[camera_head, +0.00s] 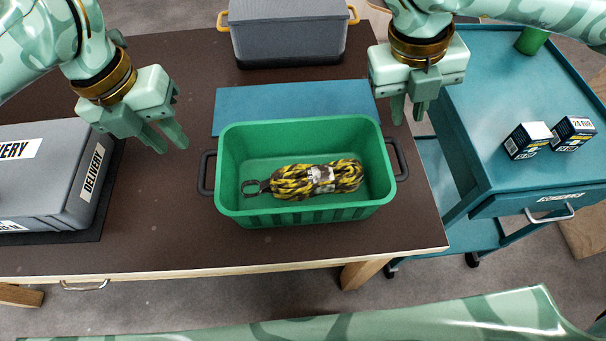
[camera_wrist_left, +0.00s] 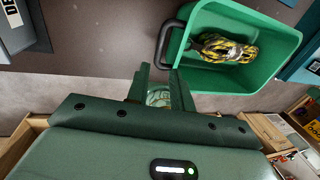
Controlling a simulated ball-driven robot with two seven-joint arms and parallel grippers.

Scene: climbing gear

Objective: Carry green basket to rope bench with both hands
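The green basket (camera_head: 300,212) stands upright on a dark brown table (camera_head: 150,238). A yellow-and-black rope bundle (camera_head: 318,180) with a dark metal piece at its left end lies in it. The basket has a dark handle at each short side. My left gripper (camera_head: 171,142) is open and empty, above and left of the left handle (camera_head: 207,173). In the left wrist view the basket (camera_wrist_left: 240,75) and its handle (camera_wrist_left: 168,42) lie beyond the open fingers (camera_wrist_left: 161,82). My right gripper (camera_head: 408,116) is open and empty, above the right handle (camera_head: 398,158). No bench is labelled as the rope bench.
A grey delivery box (camera_head: 45,175) stands on the table at left. A grey crate (camera_head: 288,35) with yellow handles is at the back. A flat blue mat (camera_head: 290,99) lies behind the basket. A teal cart (camera_head: 490,95) with small boxes stands at right.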

